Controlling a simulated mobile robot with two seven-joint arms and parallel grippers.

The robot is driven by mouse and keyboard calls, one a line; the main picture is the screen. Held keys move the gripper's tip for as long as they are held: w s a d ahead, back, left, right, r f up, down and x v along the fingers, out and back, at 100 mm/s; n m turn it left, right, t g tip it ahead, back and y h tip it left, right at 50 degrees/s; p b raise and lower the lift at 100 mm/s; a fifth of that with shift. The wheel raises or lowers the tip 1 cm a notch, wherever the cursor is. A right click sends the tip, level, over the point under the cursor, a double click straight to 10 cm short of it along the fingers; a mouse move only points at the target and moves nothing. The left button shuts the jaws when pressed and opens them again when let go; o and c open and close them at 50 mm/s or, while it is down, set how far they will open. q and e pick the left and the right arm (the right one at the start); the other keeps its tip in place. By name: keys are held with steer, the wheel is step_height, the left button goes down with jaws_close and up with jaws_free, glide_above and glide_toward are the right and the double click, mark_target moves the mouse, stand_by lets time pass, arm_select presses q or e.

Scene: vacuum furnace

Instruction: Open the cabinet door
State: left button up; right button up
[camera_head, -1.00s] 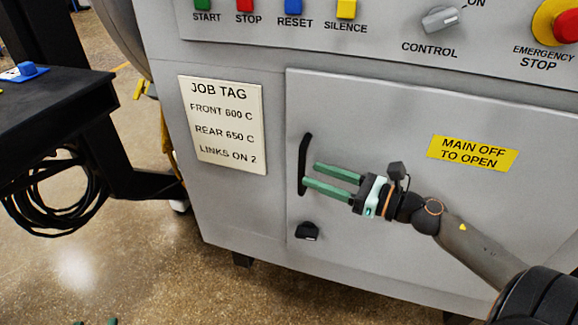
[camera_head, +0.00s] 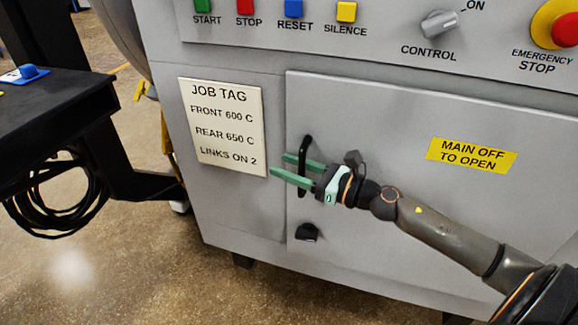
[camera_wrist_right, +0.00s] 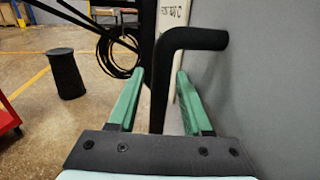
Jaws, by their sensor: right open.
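The grey cabinet door (camera_head: 400,220) is closed, flush with the front panel. Its black vertical bar handle (camera_head: 306,145) is near the door's left edge. My right gripper (camera_head: 280,164) is open, its two green fingers reaching leftward past the handle. In the right wrist view the handle (camera_wrist_right: 161,85) stands between the two open fingers (camera_wrist_right: 158,85), with a visible gap on each side. A small black knob (camera_head: 307,232) is on the door below the handle. My left gripper is not in view.
A control panel with buttons, a control switch (camera_head: 438,24) and an emergency stop (camera_head: 556,24) is above the door. A job tag (camera_head: 222,125) is left of the handle. A dark table (camera_head: 60,110) stands at the left. The floor in front is clear.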

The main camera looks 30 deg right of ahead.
steer(key=shift+c, duration=0.3)
jaws_close()
stand_by(1.0)
